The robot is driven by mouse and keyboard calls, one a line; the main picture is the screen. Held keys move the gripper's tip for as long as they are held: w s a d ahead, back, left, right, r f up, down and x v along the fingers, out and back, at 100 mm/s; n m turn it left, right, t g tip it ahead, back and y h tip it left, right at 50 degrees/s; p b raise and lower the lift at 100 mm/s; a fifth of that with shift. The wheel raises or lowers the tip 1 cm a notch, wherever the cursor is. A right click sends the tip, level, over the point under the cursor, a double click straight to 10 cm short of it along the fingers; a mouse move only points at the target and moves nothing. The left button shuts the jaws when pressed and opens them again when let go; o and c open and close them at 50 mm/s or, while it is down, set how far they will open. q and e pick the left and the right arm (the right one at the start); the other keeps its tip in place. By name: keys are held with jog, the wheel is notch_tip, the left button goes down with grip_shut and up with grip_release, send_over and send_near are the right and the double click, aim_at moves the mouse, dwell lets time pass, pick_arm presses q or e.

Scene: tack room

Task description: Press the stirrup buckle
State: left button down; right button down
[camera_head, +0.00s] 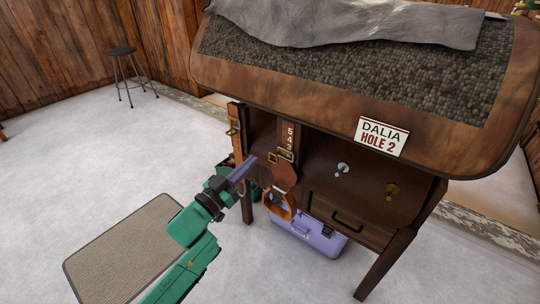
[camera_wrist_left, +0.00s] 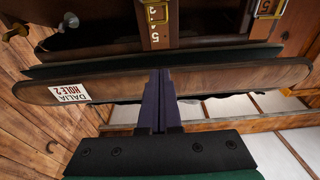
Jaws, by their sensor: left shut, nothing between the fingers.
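A brown stirrup leather (camera_head: 291,135) marked with numbers hangs on the front of the wooden saddle stand, with a brass buckle (camera_head: 285,154) below the numbers. A wooden stirrup (camera_head: 280,205) hangs lower down. In the left wrist view, a numbered strap (camera_wrist_left: 158,38) and a brass buckle (camera_wrist_left: 157,13) show at the top. My left gripper (camera_head: 252,160) is shut and empty, its purple fingers pointing toward the strap from the left; its fingertips also show in the left wrist view (camera_wrist_left: 158,74). It appears apart from the buckle, though the depth is hard to judge. My right gripper is out of view.
The stand's wide top (camera_head: 450,120) overhangs the strap. Another buckled strap (camera_head: 234,125) hangs at the stand's left. Metal knobs (camera_head: 343,169) and a drawer (camera_head: 350,219) lie right. A purple case (camera_head: 318,236) stands below.

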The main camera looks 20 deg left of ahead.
pick_arm(q)
jog(key=r, duration=0.2)
send_over(278, 153)
jog(key=s, duration=0.5)
jog(key=f, duration=0.1)
jog(key=a+f, duration=0.1)
jog(key=f, duration=0.1)
jog(key=s+f, duration=0.1)
jog(key=shift+a+f+b, duration=0.15)
jog(key=shift+f+b, duration=0.05)
jog(key=shift+b, duration=0.1)
